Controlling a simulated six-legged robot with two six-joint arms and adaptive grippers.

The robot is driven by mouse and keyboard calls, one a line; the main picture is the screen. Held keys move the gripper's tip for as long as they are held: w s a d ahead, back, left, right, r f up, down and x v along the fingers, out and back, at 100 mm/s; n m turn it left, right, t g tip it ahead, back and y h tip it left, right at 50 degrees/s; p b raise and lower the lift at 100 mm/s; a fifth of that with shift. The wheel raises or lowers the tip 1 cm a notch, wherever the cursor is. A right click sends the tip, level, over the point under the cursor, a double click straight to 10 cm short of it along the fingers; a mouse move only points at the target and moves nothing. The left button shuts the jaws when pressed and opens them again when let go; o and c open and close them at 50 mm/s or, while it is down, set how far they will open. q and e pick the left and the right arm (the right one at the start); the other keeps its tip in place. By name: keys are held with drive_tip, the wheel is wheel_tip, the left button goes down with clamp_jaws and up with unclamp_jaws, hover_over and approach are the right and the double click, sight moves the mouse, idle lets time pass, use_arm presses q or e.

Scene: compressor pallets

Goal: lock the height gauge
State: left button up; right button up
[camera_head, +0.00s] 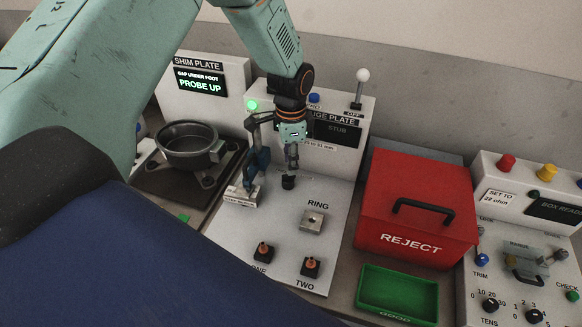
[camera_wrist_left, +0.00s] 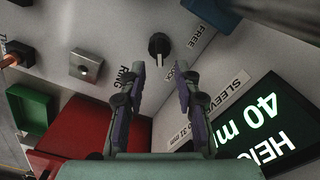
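The height gauge (camera_head: 258,162) is a blue-and-grey stand on the gauge plate, left of my left gripper; a blue part (camera_wrist_left: 208,14) shows at the top of the left wrist view. A small black knob (camera_head: 288,182) is on the plate just below the gripper. My right gripper is not in view.
A metal RING block (camera_head: 312,219) and two orange-topped posts stand nearer on the plate. The red REJECT box (camera_head: 418,207) and green GOOD tray (camera_head: 398,293) are to the right. The display (camera_wrist_left: 262,120) reads 40 mm. A dark pot (camera_head: 188,143) stands to the left.

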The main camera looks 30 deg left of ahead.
use_arm(q)
wheel_tip(320, 180, up, 8)
drive_tip(key=shift+r, duration=0.2)
idle(0.5)
